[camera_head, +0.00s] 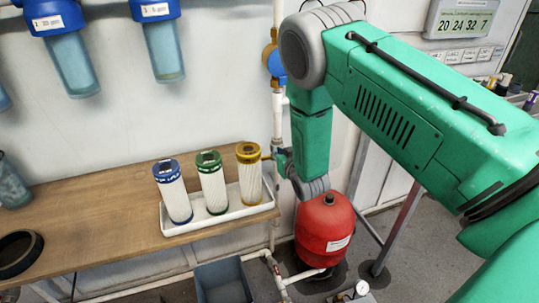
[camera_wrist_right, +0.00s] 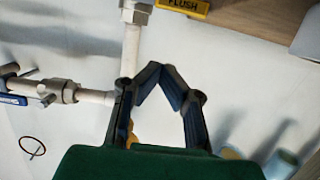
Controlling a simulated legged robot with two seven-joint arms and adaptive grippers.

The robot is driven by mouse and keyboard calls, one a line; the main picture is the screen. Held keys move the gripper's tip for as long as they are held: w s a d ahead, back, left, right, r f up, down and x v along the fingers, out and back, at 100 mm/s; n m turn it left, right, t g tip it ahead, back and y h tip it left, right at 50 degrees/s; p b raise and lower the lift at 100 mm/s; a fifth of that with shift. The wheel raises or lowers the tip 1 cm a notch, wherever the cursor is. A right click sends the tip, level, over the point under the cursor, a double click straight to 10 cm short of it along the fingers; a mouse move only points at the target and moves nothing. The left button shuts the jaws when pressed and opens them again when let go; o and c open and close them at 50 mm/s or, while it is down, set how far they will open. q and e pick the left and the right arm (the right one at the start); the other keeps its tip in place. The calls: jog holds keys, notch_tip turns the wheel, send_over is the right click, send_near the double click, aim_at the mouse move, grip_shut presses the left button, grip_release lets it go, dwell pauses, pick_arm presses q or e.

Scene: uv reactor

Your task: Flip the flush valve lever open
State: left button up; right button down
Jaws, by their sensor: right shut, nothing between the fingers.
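In the right wrist view a metal ball valve (camera_wrist_right: 57,91) sits on a horizontal white pipe, left of the gripper. A blue lever (camera_wrist_right: 12,99) shows at the left edge, lying along the pipe. A yellow FLUSH tag (camera_wrist_right: 184,6) is at the top edge. My right gripper (camera_wrist_right: 158,76) is shut and empty, its fingertips close to the vertical white pipe (camera_wrist_right: 131,50) and apart from the blue lever. In the head view the right gripper (camera_head: 284,161) is partly hidden behind my wrist, beside the pipe. The left gripper is out of view.
A wooden bench (camera_head: 105,222) carries a white tray (camera_head: 224,222) with three filter cartridges, left of the gripper. A red tank (camera_head: 324,229) stands below my wrist. A grey bin (camera_head: 222,282) is under the bench. Blue-topped filter housings (camera_head: 73,62) hang on the wall.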

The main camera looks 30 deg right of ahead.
send_over(266, 158)
jog(key=a, duration=0.1)
jog(key=f, duration=0.2)
jog(key=f+b, duration=0.1)
jog(key=f, duration=0.1)
jog(key=f+b, duration=0.1)
jog(key=f, duration=0.1)
jog(key=shift+s+a, duration=0.15)
jog(key=shift+s, duration=0.2)
jog(key=shift+a+f+b, duration=0.1)
jog(key=shift+f+b, duration=0.2)
jog(key=shift+f, duration=0.15)
jog(key=shift+d+f, duration=0.15)
jog(key=shift+d, duration=0.55)
pick_arm(q)
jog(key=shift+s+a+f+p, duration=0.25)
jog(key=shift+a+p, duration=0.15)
jog(key=shift+p, duration=0.1)
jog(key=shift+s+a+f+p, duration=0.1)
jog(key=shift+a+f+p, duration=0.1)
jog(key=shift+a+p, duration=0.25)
pick_arm(e)
jog(key=s+a+r, duration=0.4)
jog(key=s+r, duration=0.2)
jog(key=s, duration=0.2)
jog(key=shift+s+a, duration=0.15)
jog(key=shift+s, duration=0.2)
